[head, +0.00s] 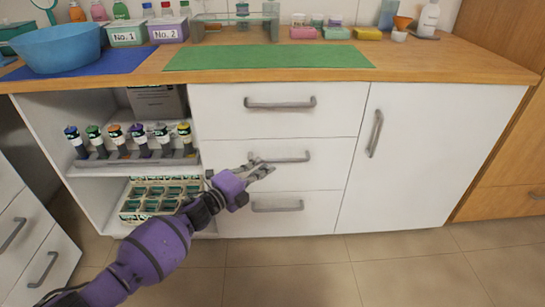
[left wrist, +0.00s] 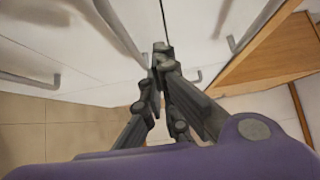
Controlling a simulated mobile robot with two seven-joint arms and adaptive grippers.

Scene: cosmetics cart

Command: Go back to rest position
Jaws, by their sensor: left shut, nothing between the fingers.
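My left gripper (head: 262,170) is in front of the white drawer unit, near the handle of the middle drawer (head: 280,157). Its fingers are shut with nothing between them; they also show together in the left wrist view (left wrist: 162,52). In the head view the fingertips overlap the middle handle, and I cannot tell whether they touch it. The three drawers look closed. My right gripper is in neither view.
The wooden counter (head: 430,57) carries a green mat (head: 270,57), a blue mat (head: 110,66), a blue bowl (head: 58,47) and boxes. The open shelf at left holds a rack (head: 130,160) of several bottles. A cupboard door (head: 420,150) is closed at right. The tiled floor (head: 400,265) in front is clear.

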